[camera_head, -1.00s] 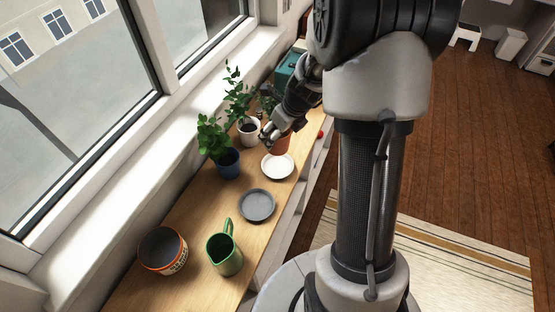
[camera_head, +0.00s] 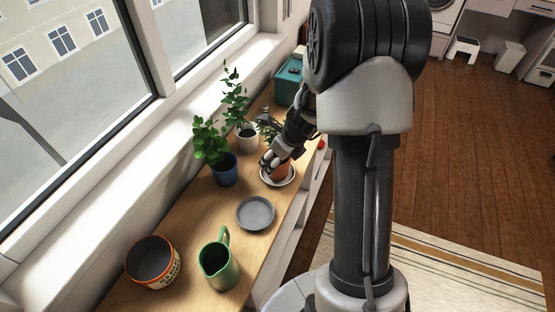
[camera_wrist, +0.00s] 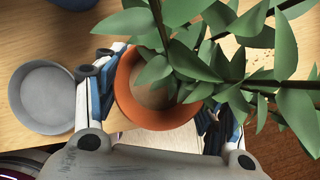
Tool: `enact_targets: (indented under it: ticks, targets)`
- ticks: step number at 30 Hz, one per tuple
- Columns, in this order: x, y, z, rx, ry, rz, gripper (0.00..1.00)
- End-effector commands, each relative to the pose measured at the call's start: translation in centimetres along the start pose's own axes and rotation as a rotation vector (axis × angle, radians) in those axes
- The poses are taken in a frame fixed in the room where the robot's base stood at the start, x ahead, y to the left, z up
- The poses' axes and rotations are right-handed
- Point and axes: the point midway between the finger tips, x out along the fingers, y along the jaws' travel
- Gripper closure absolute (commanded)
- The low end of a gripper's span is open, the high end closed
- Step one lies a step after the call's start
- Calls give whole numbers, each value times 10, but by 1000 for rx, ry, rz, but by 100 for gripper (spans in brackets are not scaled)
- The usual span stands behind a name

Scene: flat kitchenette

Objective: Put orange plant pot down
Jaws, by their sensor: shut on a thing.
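The orange plant pot (camera_head: 283,172) holds a leafy green plant and is partly hidden by my gripper (camera_head: 270,163). In the wrist view its round orange rim (camera_wrist: 128,108) lies between my two fingers, and leaves cover its right side. My gripper is shut on the pot. In the head view the pot stands over the white saucer (camera_head: 291,182), looking about upright. I cannot tell whether its base touches the saucer.
A grey saucer (camera_head: 256,213), a blue pot with a plant (camera_head: 225,173) and a white pot with a plant (camera_head: 247,138) are close by. A green jug (camera_head: 218,266) and an orange-rimmed pot (camera_head: 153,262) stand nearer. A teal box (camera_head: 288,82) is behind. The window wall borders the left.

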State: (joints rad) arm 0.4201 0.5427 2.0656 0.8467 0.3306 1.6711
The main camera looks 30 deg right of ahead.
Motion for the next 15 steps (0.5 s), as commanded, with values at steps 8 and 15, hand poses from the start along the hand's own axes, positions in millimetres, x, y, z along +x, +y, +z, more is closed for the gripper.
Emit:
enact_targets:
  ticks: [8, 15]
  targets:
    - [2, 0, -1, 0, 0, 0, 24]
    - [2, 0, -1, 0, 0, 0, 15]
